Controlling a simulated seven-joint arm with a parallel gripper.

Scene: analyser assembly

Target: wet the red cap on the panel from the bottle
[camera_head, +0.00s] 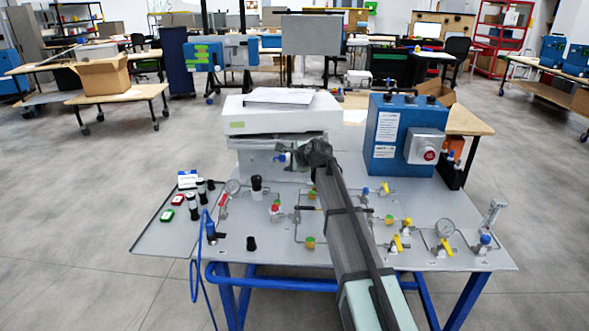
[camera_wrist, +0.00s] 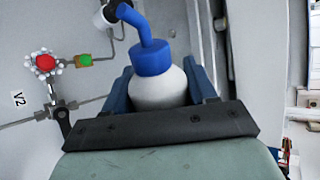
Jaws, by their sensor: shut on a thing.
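The red cap (camera_wrist: 45,62) is at the left of the wrist view, on the grey panel (camera_wrist: 25,140), with small whitish beads clustered around it. A white bottle (camera_wrist: 160,92) with a blue top and bent blue spout is held between the blue fingers of my gripper (camera_wrist: 168,85). The spout bends to the upper left, its tip beside a black and white fitting (camera_wrist: 104,16), apart from the red cap. In the head view my gripper (camera_head: 299,155) is above the back of the panel. Several red parts show there; I cannot tell which is this cap.
A green cap (camera_wrist: 85,60) sits on the pipe right of the red one, with a black lever (camera_wrist: 61,122) below. A blue box (camera_head: 385,135) with a red button and a white machine (camera_head: 280,115) stand at the back.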

